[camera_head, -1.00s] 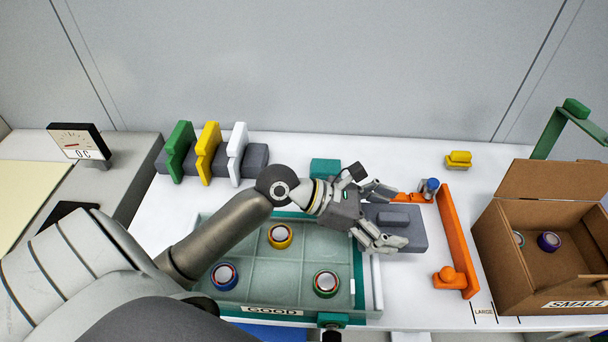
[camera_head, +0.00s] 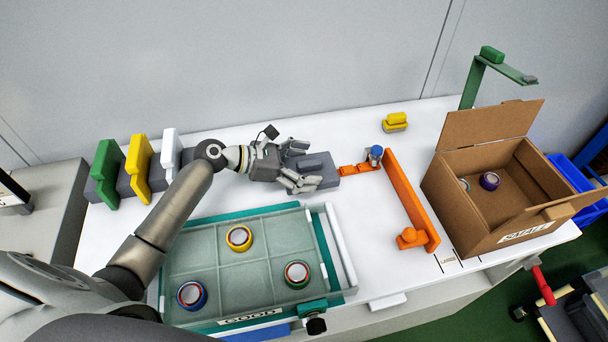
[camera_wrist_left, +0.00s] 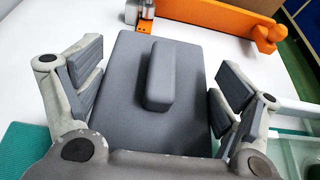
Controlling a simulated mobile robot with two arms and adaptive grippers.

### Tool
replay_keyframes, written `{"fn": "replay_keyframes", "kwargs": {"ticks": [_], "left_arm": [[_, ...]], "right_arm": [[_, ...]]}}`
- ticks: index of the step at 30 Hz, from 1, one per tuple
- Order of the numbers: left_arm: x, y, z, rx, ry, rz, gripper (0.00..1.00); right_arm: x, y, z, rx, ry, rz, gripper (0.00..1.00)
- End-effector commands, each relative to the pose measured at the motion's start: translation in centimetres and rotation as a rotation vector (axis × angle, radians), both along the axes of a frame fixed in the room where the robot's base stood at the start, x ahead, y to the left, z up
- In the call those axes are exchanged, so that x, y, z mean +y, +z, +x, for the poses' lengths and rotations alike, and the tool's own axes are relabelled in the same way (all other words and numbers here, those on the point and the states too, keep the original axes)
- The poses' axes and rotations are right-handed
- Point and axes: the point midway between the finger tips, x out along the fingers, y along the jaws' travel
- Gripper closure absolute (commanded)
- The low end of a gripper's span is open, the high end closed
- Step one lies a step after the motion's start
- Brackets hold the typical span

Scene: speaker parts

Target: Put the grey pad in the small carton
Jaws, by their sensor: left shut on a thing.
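The grey pad (camera_head: 325,169), a flat block with a raised bar on top, is near the middle of the table in the head view. It also fills the middle of the left wrist view (camera_wrist_left: 190,118). My left gripper (camera_head: 296,164) is shut on it, with its fingers (camera_wrist_left: 158,92) at the pad's two sides. I cannot tell whether the pad touches the table. The small carton (camera_head: 452,206), brown, open and labelled SMALL, stands at the right. It holds a purple-ringed round part (camera_head: 489,181) and a silver one (camera_head: 464,184). My right gripper is not in view.
An orange rail (camera_head: 408,198) stands between pad and carton, with a blue-topped part (camera_head: 375,153) at its far end. A green-grey tray (camera_head: 265,270) holds three ringed parts. A yellow block (camera_head: 396,121) sits behind. A green arm (camera_head: 472,82) rises behind the carton.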

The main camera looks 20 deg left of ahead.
Motion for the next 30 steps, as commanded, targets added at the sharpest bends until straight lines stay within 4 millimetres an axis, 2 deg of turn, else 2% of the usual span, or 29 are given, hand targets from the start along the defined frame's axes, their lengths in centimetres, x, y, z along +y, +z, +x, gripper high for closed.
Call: {"fn": "replay_keyframes", "kwargs": {"ticks": [8,14,26,27,29,30], "left_arm": [[1.0,-1.8,1.1,0.0,0.001,-0.001,0.28],[0.8,-4.4,0.9,0.003,0.0,-0.002,0.28],[0.8,-4.9,0.9,0.001,-0.001,-0.001,0.28],[0.8,-4.8,0.9,0.001,-0.001,-0.001,0.07],[0.8,-4.8,0.9,0.001,-0.001,-0.001,0.0],[0.8,-4.8,0.9,0.001,-0.001,-0.001,0.0]], "right_arm": [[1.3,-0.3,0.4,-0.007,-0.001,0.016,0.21],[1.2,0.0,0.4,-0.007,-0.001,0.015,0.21],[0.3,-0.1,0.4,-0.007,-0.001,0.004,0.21],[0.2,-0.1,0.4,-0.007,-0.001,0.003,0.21],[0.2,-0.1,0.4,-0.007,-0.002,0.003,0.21],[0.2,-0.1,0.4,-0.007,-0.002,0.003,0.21]]}}
